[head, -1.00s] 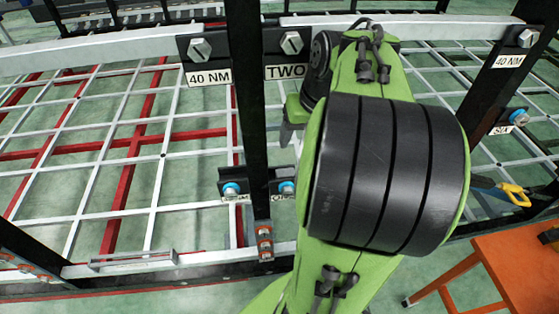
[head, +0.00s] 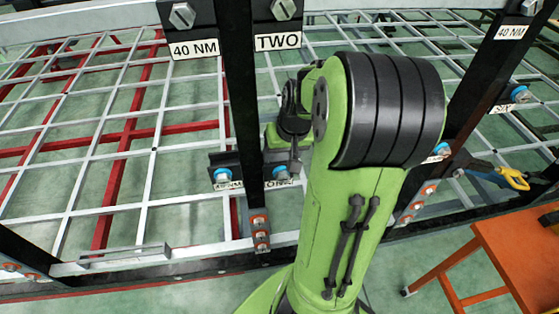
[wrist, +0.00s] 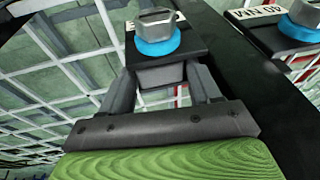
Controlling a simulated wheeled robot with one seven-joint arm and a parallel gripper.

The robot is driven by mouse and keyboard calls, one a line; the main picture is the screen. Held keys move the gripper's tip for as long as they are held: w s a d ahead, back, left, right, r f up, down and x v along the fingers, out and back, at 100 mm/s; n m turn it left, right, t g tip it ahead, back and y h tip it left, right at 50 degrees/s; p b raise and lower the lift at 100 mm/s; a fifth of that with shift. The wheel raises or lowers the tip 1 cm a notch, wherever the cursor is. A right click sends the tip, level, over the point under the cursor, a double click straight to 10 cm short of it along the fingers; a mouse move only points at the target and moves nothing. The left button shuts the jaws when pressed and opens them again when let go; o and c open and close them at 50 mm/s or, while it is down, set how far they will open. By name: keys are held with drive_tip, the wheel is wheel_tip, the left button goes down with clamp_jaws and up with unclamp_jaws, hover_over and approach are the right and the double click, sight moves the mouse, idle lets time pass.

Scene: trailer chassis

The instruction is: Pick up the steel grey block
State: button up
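My gripper (wrist: 162,80) shows in the wrist view with its green base at the bottom and two grey fingers standing apart. Between the fingertips is a small grey block-like piece (wrist: 160,76), just below a black bracket (wrist: 165,48). Contact between the fingers and this piece cannot be made out. A silver hex bolt head (wrist: 153,20) on a blue washer (wrist: 156,42) sits on the bracket. In the head view my gripper (head: 293,160) is partly hidden by my arm, close to the bracket bolt (head: 281,173). No grey block is clear in the head view.
A black upright (head: 236,100) stands just left of my gripper, with another upright (head: 485,90) at the right. A second bolt (head: 223,175) is left of the upright. An orange table (head: 515,250) stands at the lower right, with yellow-handled pliers (head: 513,180) nearby.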

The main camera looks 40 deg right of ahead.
drive_tip(key=c, duration=0.7)
drive_tip(key=shift+r, duration=0.15)
